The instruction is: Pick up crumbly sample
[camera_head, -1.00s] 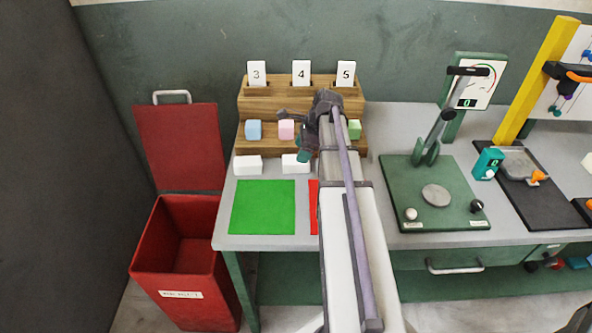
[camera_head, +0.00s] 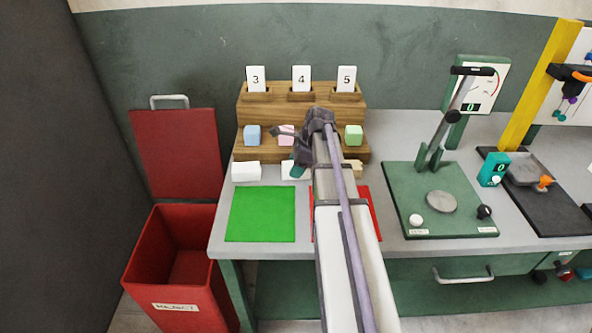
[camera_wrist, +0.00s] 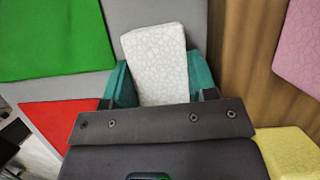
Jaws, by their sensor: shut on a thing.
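A white block with a cracked surface pattern (camera_wrist: 155,62), which looks like the crumbly sample, sits between the teal fingers of my gripper (camera_wrist: 158,88) in the wrist view. My gripper is shut on it. In the head view, my gripper (camera_head: 298,170) is at the front of the wooden rack, and the white block (camera_head: 288,169) shows partly beside the teal fingers. I cannot tell whether the block still touches the table. Another white block (camera_head: 246,171) lies to its left.
The wooden rack (camera_head: 270,108) holds number cards and blue (camera_head: 252,134), pink (camera_head: 286,130) and green (camera_head: 353,135) blocks. A pale yellow block (camera_wrist: 290,154) is near my gripper. Green (camera_head: 262,214) and red (camera_head: 370,212) mats lie in front. A red bin (camera_head: 165,290) stands left, a green press (camera_head: 440,200) right.

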